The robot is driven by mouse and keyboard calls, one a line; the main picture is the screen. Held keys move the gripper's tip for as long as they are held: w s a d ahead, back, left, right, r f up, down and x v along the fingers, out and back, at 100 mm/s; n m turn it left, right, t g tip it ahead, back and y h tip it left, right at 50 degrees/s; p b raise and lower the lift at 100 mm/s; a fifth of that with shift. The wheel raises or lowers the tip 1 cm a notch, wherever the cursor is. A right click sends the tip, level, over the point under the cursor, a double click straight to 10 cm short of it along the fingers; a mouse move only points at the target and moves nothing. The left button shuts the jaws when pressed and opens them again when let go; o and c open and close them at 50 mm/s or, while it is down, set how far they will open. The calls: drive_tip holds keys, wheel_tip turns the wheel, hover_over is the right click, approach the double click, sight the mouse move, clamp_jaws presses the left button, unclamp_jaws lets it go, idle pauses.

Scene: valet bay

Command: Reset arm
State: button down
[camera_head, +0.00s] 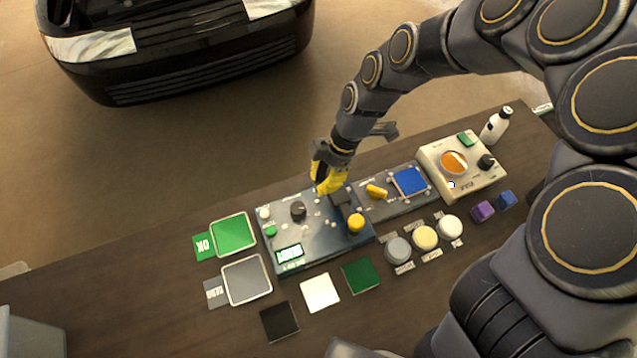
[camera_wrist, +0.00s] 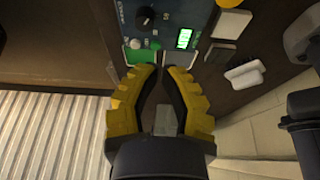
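My gripper (camera_head: 328,181) hangs from my arm above the back part of the blue-grey control panel (camera_head: 318,244), its yellow fingers pointing down. In the wrist view the two yellow fingers of my gripper (camera_wrist: 163,70) stand apart with a gap between their tips, and nothing is held there. The wrist view also shows the panel (camera_wrist: 170,18) beyond the fingertips, with its lit green display and dark knob. A dark block close to the gripper in the head view is partly hidden. I cannot tell whether the fingers touch anything.
A green tray (camera_head: 251,234) and a grey tray (camera_head: 262,281) lie left of the panel. A beige unit with an orange dial (camera_head: 454,163) and a white bottle (camera_head: 495,125) stand right. Flat tiles, round discs and two small cubes line the front. A dark car (camera_head: 190,60) is behind.

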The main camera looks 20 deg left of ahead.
drive_tip(key=s+d+r+m+t+h, duration=0.1)
drive_tip(key=s+d+r+m, duration=0.4)
drive_tip(key=d+r+m, duration=0.6)
drive_tip(key=s+d+r+m+h, duration=0.1)
drive_tip(key=s+d+r+m, duration=0.1)
drive_tip(key=s+d+m, duration=0.9)
drive_tip(key=m, duration=0.4)
drive_tip(key=shift+d+r+m+h, duration=0.15)
drive_tip(key=shift+r+m+h, duration=0.15)
drive_tip(key=shift+r+h, duration=0.1)
